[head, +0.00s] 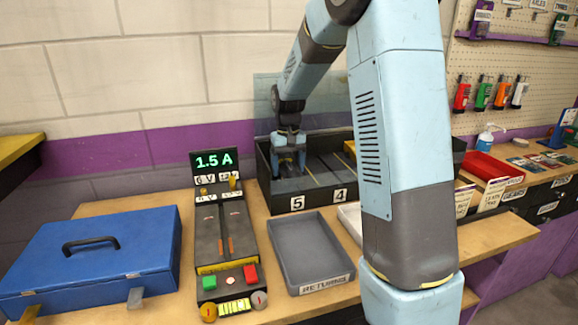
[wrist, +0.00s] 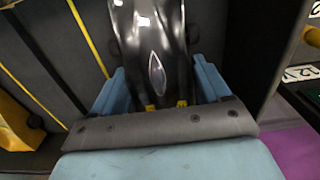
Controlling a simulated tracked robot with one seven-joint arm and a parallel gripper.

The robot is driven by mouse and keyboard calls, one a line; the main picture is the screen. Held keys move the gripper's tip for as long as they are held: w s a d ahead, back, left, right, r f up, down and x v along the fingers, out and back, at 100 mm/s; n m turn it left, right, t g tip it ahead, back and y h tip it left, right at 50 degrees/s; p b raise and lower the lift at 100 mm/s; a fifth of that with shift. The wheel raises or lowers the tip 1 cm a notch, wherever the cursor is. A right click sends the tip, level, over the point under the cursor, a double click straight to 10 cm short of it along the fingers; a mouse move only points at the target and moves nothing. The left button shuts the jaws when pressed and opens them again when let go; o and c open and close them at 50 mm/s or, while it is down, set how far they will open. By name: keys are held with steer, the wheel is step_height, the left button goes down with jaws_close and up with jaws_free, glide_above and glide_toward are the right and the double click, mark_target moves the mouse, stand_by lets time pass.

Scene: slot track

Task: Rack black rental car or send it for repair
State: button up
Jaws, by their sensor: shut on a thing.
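A black slot car (wrist: 150,30) with a glossy body lies between my gripper's fingers (wrist: 158,95) in the wrist view. My gripper is shut on it. In the head view my gripper (head: 289,160) reaches down into the leftmost bay, marked 5, of the dark rack (head: 318,199). The car is hidden there behind the fingers and the rack wall. I cannot tell whether the car touches the bay floor. The grey returns tray (head: 312,251) in front of the rack is empty. The test unit (head: 222,240) left of it shows 1.5 A, and its track is bare.
A closed blue case (head: 95,252) lies at the left. A red tray (head: 490,167) stands at the right beyond my arm. A yellow thing (wrist: 20,122) lies in another bay. Yellow dividers separate the bays. My arm hides part of the rack and a white tray (head: 350,217).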

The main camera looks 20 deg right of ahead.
steer(key=o, duration=1.2)
steer(key=shift+o, duration=0.2)
steer(key=shift+r, duration=0.15)
steer(key=shift+r, duration=4.9)
